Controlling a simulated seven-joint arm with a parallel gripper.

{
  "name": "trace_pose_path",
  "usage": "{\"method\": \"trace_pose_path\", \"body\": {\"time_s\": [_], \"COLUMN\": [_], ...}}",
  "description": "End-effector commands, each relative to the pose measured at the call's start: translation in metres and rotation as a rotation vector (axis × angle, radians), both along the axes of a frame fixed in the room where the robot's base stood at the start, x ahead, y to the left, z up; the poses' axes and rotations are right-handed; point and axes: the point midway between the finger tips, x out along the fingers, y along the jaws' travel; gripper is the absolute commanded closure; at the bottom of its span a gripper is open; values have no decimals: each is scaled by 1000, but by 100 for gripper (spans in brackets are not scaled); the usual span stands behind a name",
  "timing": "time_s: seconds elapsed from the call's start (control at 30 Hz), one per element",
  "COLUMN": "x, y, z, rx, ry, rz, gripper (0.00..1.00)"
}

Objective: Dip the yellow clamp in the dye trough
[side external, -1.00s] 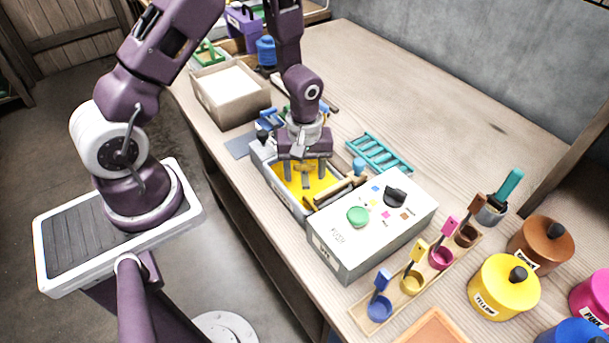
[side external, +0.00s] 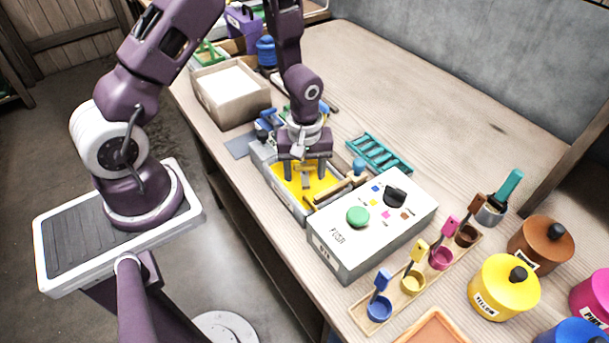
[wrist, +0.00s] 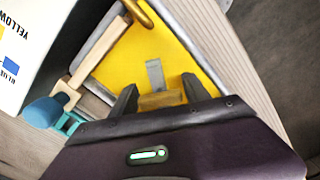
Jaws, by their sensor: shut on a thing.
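The dye trough (side external: 283,196) is a grey box on the bench with yellow dye (side external: 318,189) in it. My gripper (side external: 305,174) points down over the trough. In the wrist view, my gripper (wrist: 161,92) is shut on the yellow clamp (wrist: 160,100), an ochre block between the fingers. A grey strip (wrist: 155,74) extends from the block over the yellow dye (wrist: 190,50). I cannot tell whether the clamp touches the dye.
A white control box (side external: 340,245) with a green button (side external: 357,216) stands right beside the trough. A wooden-handled tool (side external: 340,190) lies across the trough's end. A teal rack (side external: 380,154) lies behind. Small colour cups and lidded pots (side external: 503,285) stand at the right.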

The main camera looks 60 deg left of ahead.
Motion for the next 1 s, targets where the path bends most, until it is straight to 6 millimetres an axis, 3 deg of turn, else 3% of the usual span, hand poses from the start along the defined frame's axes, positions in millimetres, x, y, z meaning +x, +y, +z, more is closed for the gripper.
{"method": "trace_pose_path", "body": {"time_s": [1.0], "x": [1], "y": [0], "z": [61], "rx": [0], "ry": [-2], "rz": [0], "gripper": [89]}}
